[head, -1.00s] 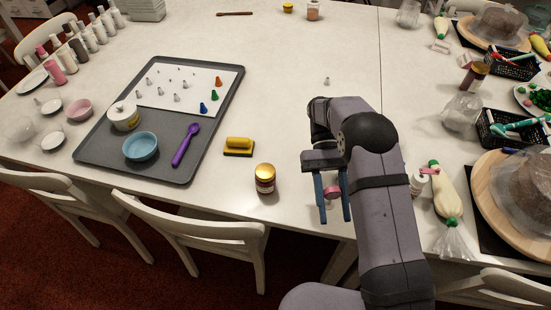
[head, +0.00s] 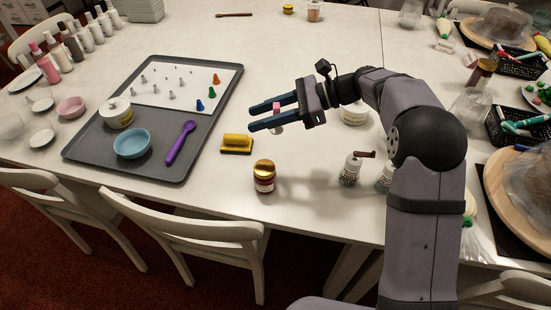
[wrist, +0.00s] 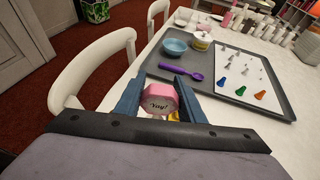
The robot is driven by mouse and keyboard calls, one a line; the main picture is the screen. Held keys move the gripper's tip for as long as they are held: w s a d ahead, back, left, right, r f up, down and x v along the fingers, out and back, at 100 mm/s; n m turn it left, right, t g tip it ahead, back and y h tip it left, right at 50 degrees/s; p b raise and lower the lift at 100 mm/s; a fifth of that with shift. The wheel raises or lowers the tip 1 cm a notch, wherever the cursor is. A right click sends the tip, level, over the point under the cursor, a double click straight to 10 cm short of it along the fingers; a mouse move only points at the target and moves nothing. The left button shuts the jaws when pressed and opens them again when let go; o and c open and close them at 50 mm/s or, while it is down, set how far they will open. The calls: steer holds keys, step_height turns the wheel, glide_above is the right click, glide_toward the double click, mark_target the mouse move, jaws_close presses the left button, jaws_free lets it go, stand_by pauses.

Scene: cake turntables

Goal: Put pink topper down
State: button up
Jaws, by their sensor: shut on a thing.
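The pink topper (head: 277,106) is held between the two blue fingers of my gripper (head: 257,116), above the table right of the grey tray (head: 190,172).
A yellow-and-black block (head: 237,143) and a gold-lidded jar (head: 264,176) stand near the front edge. Small bottles (head: 350,170) and a white tub (head: 354,116) are by my arm. The tray carries a blue bowl (head: 132,144) and purple spoon (head: 181,143).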

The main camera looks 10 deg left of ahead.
steer(key=w+a+r+m+t+b, duration=0.1)
steer(key=w+a+r+m+t, duration=0.15)
steer(key=w+r, duration=0.3)
steer(key=shift+m+t, duration=0.25)
steer(key=shift+t, duration=0.1)
steer(key=f, duration=1.3)
steer(key=d+f, duration=0.1)
steer(key=f, duration=0.6)
steer(key=o, duration=1)
steer(key=shift+f, duration=0.1)
